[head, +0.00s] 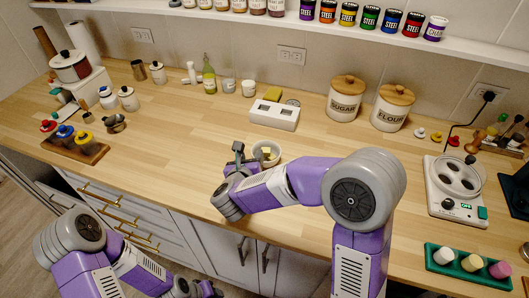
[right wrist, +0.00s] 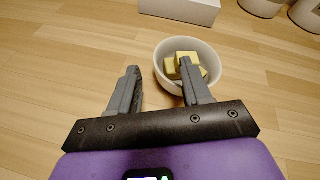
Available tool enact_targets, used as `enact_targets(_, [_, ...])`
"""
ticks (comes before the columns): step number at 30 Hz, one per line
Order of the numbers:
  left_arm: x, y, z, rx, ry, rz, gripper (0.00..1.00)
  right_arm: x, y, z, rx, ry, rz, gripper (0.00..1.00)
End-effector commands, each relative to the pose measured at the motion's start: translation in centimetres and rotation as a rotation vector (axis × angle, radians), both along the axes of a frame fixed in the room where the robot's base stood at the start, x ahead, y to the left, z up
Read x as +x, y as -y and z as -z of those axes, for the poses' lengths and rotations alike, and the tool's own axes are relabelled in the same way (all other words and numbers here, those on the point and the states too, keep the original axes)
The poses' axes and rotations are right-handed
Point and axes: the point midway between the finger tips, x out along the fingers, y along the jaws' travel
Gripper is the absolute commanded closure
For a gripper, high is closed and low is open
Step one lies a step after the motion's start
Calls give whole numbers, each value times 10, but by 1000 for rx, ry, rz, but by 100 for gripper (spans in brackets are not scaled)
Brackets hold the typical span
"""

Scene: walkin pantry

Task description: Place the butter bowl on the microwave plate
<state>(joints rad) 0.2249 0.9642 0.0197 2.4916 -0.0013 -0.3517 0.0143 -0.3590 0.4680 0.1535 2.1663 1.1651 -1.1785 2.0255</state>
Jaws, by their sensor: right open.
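The butter bowl (head: 275,148) is white and round, with yellow butter pieces (right wrist: 170,66) inside, and stands upright on the wooden counter. It also shows in the right wrist view (right wrist: 211,58). My right gripper (head: 252,153) is open at the bowl's left side. In the right wrist view (right wrist: 160,67), one fingertip overlaps the bowl's opening and the other is outside, to its left. The bowl's near-left rim lies between them. I cannot tell whether either finger touches it. I see no microwave plate.
A white toaster-like box (head: 274,116) stands behind the bowl. Sugar (head: 345,102) and flour (head: 392,110) canisters stand at the back right. A white appliance with round wells (head: 456,205) and a green tray (head: 463,272) are on the right. The counter left of the bowl is clear.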

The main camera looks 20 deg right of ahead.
Motion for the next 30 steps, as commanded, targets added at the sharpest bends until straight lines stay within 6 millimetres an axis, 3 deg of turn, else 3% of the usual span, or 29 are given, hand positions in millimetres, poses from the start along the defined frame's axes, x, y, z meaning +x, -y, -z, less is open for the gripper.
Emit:
enact_targets(9, [0, 0, 9, 0, 1, 0, 57, 36, 21, 18, -1, 0, 2, 52])
enact_targets(19, [1, 0, 9, 0, 1, 0, 57, 43, 24, 20, -2, -1, -1, 52])
enact_targets(28, [0, 0, 9, 0, 1, 0, 57, 42, 24, 20, -1, 0, 0, 98])
enact_targets(30, [0, 0, 9, 0, 1, 0, 57, 42, 24, 20, -1, 0, 0, 100])
